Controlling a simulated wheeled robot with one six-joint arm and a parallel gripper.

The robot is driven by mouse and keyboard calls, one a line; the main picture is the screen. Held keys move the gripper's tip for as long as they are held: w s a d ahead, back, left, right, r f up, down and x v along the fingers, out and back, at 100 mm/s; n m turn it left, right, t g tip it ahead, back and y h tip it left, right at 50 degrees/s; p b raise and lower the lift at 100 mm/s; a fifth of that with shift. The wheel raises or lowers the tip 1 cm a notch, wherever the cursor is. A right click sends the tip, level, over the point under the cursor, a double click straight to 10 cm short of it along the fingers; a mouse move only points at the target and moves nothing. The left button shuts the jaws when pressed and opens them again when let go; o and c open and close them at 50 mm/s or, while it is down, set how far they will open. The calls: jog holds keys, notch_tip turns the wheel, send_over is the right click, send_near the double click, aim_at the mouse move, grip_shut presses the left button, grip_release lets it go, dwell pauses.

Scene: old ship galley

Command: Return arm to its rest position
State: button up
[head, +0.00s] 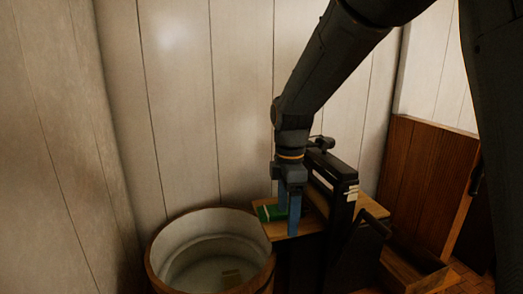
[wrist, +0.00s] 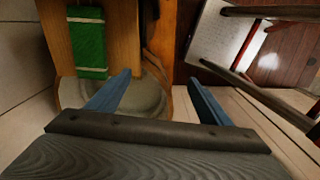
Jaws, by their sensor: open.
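My arm reaches down from the upper right in the head view. My gripper (head: 288,218) has blue fingers and hangs at a small wooden shelf or board (head: 282,230), beside a green block (head: 269,212). In the wrist view, my gripper (wrist: 160,78) is open, its two blue fingers wide apart with nothing held between them. The green block (wrist: 89,45) has pale bands and lies on the wood, beyond and left of the left finger. A grey rounded surface (wrist: 147,97) shows beyond and below the fingers. Whether the fingers touch the board is unclear.
A round wooden tub (head: 160,245) with a pale inside stands at the lower left. A black upright device (head: 340,205) stands close right of my gripper. An open wooden box or drawer (head: 420,280) is at the lower right. Pale plank walls (head: 180,100) close the back and left.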

jog(key=s+d+f+m, duration=0.4)
jog(key=s+d+m, duration=0.2)
jog(key=m, duration=0.3)
jog(key=s+d+f+m+t, duration=0.1)
jog(key=s+d+f+m, duration=0.3)
jog(key=s+d+m, duration=0.3)
jog(key=s+m, duration=0.2)
jog(key=m, duration=0.1)
jog(key=shift+m, duration=0.3)
